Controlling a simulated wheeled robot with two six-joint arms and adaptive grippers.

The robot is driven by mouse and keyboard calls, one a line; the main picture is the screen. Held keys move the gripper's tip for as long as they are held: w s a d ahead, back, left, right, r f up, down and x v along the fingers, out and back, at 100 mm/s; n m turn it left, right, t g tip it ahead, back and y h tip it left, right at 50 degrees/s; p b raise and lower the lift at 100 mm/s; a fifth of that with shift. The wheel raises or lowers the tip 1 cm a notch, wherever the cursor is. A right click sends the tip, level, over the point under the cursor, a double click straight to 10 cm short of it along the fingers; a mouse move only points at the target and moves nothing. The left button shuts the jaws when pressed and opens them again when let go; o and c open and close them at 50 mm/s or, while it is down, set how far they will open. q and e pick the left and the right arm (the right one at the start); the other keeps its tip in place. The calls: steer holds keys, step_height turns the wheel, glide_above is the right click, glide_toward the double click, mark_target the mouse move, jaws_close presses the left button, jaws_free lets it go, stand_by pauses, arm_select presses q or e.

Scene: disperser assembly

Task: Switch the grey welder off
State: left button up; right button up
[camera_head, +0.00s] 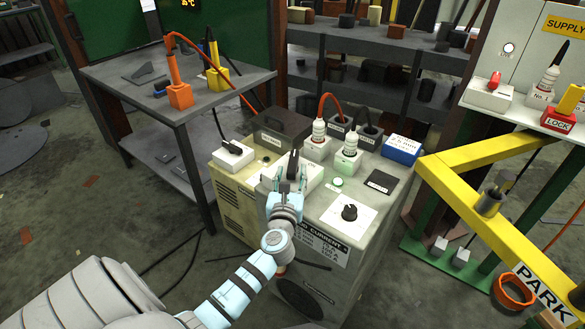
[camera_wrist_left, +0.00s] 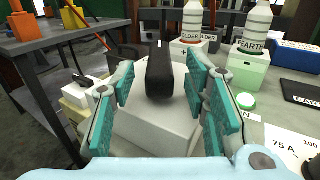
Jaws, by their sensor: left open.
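The grey welder (camera_head: 320,200) stands on the floor in the middle of the head view. On its top is a white switch block (camera_wrist_left: 155,125) with a thick black lever (camera_wrist_left: 160,68) standing up from it. My left gripper (camera_head: 287,178) is over this block. In the left wrist view its teal-padded fingers (camera_wrist_left: 160,75) are open, one on each side of the lever, with visible gaps to it. A green lamp (camera_head: 337,182) shows lit on the welder's top; it also shows in the left wrist view (camera_wrist_left: 245,101). My right gripper is out of view.
A current knob (camera_head: 349,212) and plugged cable sockets (camera_head: 318,142) surround the switch. A beige unit (camera_head: 232,195) with a smaller black-levered block (camera_head: 232,152) adjoins on the left. A side table (camera_head: 140,75) stands left; a yellow park frame (camera_head: 470,200) stands right.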

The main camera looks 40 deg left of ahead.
mark_target(293, 164)
arm_select(q)
steer(key=x, duration=0.4)
steer(key=shift+b, duration=0.35)
steer(key=shift+c, duration=0.4)
jaws_close()
